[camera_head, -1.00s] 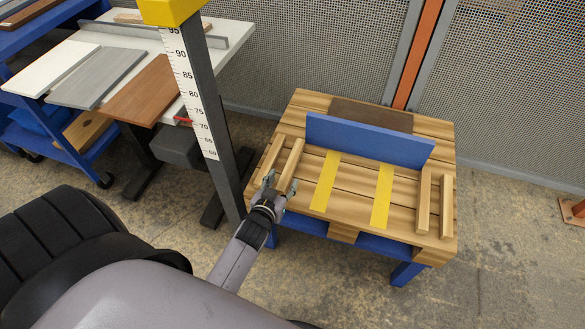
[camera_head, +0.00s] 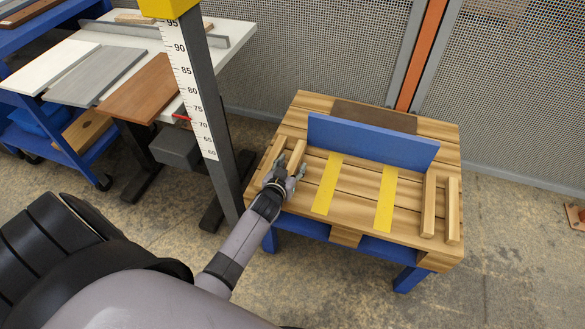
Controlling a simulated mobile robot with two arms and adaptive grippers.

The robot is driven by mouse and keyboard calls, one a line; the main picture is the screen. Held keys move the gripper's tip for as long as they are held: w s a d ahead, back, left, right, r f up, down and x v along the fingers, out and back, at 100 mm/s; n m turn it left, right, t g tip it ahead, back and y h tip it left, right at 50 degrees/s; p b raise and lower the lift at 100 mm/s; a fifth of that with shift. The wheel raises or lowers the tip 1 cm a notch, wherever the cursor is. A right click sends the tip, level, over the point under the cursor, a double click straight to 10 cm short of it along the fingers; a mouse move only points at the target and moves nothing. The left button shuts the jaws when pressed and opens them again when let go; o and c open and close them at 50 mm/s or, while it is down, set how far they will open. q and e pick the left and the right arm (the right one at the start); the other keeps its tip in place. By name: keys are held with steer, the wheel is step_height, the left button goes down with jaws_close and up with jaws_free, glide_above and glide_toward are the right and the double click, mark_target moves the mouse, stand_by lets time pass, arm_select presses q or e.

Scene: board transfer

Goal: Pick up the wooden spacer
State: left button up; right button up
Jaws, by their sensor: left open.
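Several wooden spacers lie on the slatted pallet top (camera_head: 350,183) of a blue-legged stand. One spacer (camera_head: 298,151) lies at the left, its near end at my left gripper (camera_head: 290,168). Another spacer (camera_head: 277,152) lies just left of it. Two more, an inner one (camera_head: 428,206) and an outer one (camera_head: 453,211), lie at the right. My left gripper is open, its fingers seemingly either side of the near end of the inner left spacer. Contact cannot be told, and the gripper hides that end. My right gripper is not in view.
A blue upright board (camera_head: 372,143) stands across the pallet behind two yellow strips (camera_head: 327,184). A dark post with a height scale (camera_head: 205,120) rises left of the pallet. A white table with boards (camera_head: 95,78) stands at the far left. A mesh fence (camera_head: 310,55) runs behind.

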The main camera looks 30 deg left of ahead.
arm_select(q)
steer(key=shift+c, duration=0.3)
jaws_close()
stand_by(0.3)
